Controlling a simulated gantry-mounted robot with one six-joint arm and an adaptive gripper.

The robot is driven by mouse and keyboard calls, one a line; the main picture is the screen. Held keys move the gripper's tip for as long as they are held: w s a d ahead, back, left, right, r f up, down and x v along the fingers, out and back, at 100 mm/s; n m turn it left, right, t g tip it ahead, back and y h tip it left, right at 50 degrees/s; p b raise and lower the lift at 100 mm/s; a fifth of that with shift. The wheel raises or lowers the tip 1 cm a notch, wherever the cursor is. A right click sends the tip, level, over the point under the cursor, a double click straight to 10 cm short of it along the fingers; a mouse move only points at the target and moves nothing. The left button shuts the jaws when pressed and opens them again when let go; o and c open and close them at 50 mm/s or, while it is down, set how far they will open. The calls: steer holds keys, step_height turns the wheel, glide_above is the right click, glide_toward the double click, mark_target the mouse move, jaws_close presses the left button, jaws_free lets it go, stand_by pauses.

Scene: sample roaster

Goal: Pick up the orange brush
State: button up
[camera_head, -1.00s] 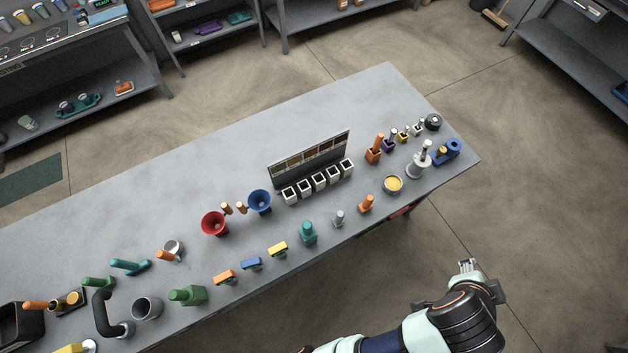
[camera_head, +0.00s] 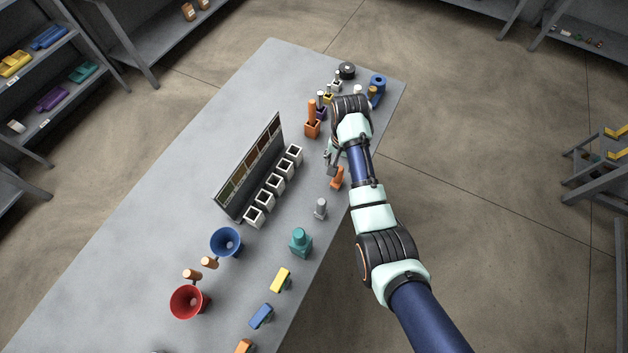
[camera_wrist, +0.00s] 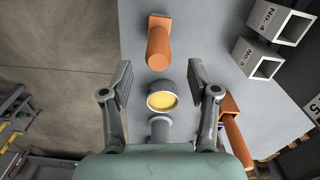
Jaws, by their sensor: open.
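An orange piece with a round handle standing on a small base (camera_head: 337,178) is near the table's front edge; it also shows in the wrist view (camera_wrist: 159,42). A taller orange handle (camera_head: 312,110) stands in a square orange holder (camera_head: 312,129); in the wrist view its handle (camera_wrist: 237,138) is at the right. A small orange block (camera_head: 243,347) is cut off at the bottom edge. I cannot tell which is the brush. My gripper (camera_wrist: 160,75) is open and empty above the table, its fingers either side of a yellow-filled cup (camera_wrist: 162,97) in the picture.
White square cups (camera_head: 275,187) stand before an upright dark panel (camera_head: 250,170). A grey handled piece (camera_head: 320,208) and a teal one (camera_head: 301,242) stand along the front edge. Smaller holders crowd the far end. The table's left part (camera_head: 150,190) is bare.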

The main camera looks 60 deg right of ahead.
mark_target(338, 175)
step_height(338, 175, down, 2)
steer(key=shift+s+b, duration=0.1)
steer(key=shift+b, duration=0.2)
step_height(338, 175, down, 6)
steer(key=shift+a+r+b, duration=0.1)
steer(key=shift+a+b, duration=0.05)
steer(key=shift+b, duration=0.55)
jaws_close()
